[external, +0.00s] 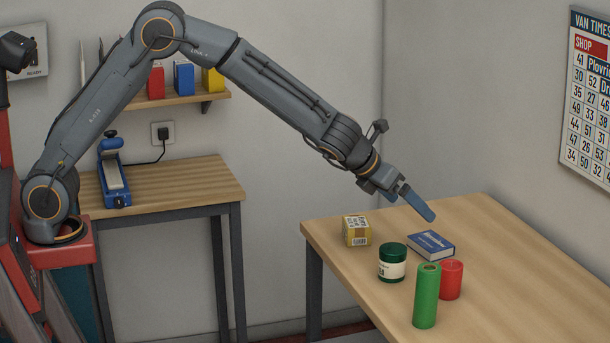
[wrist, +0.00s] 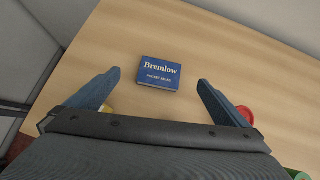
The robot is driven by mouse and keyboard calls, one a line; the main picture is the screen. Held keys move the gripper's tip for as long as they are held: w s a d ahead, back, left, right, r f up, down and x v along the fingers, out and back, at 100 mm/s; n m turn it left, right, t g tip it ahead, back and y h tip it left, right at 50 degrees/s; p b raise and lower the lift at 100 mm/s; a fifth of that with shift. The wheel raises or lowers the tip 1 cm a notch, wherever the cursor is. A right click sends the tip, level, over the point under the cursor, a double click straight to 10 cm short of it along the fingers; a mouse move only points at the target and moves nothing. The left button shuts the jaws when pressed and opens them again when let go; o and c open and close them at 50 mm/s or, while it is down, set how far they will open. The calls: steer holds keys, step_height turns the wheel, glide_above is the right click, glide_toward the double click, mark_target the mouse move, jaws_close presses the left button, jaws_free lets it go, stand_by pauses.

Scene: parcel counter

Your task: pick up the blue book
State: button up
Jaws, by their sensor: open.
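The blue book (external: 431,245) lies flat on the wooden table, with white pages showing at its edge. In the wrist view the blue book (wrist: 160,73) lies cover up, with "Bremlow" on it in pale letters. My gripper (external: 418,202) is above the table, over and slightly left of the book in the external view. In the wrist view my gripper (wrist: 158,84) has its two blue fingers wide apart, with the book between and beyond the fingertips. Nothing is between the fingers, and they do not touch the book.
On the table (external: 520,265) near the book are a yellow box (external: 356,231), a dark green jar (external: 392,263), a green cylinder (external: 426,296) and a red cup (external: 451,280). The cup (wrist: 245,114) shows beside the right finger. The table's right side is clear.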

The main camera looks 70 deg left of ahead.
steer(key=d+m, duration=0.1)
glide_toward(431, 241)
steer(key=shift+s+d+f, duration=0.1)
steer(key=shift+d+f, duration=0.2)
steer(key=shift+f, duration=0.1)
steer(key=shift+x, duration=1.4)
steer(key=p+x, duration=0.2)
steer(key=x, duration=0.1)
steer(key=shift+w+a, duration=0.3)
steer(key=shift+a, duration=0.1)
steer(key=shift+x, duration=0.8)
steer(key=shift+d, duration=0.1)
steer(key=c, duration=1.1)
steer(key=shift+r, duration=0.1)
